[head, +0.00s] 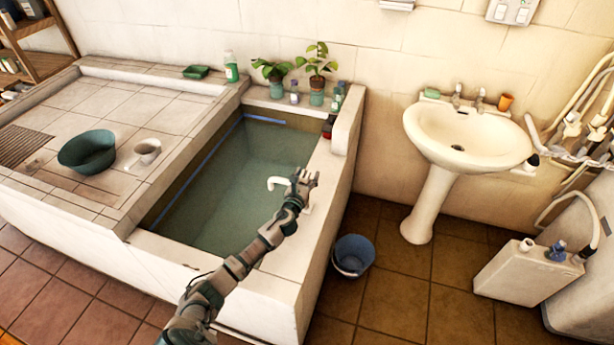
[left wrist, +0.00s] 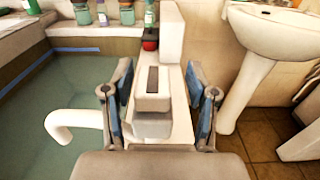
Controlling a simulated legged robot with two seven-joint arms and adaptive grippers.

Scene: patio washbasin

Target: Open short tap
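The short tap is white. Its curved spout (head: 277,183) reaches left over the water of the tiled basin in the head view, and the spout (left wrist: 75,122) also shows at lower left in the left wrist view. Its blocky body with a dark slotted handle (left wrist: 152,90) sits on the basin's right ledge. My left gripper (head: 304,179) is at the tap. In the left wrist view its two blue-padded fingers stand apart on either side of the handle, with gaps visible. The head view hides most of the tap body behind the gripper. My right gripper is not in view.
The basin (head: 330,215) holds greenish water. Potted plants (head: 317,70) and bottles stand on its back ledge, with a red item (left wrist: 150,38) beyond the tap. A blue bucket (head: 353,254) stands on the floor to the right. A white pedestal sink (head: 440,120) is farther right.

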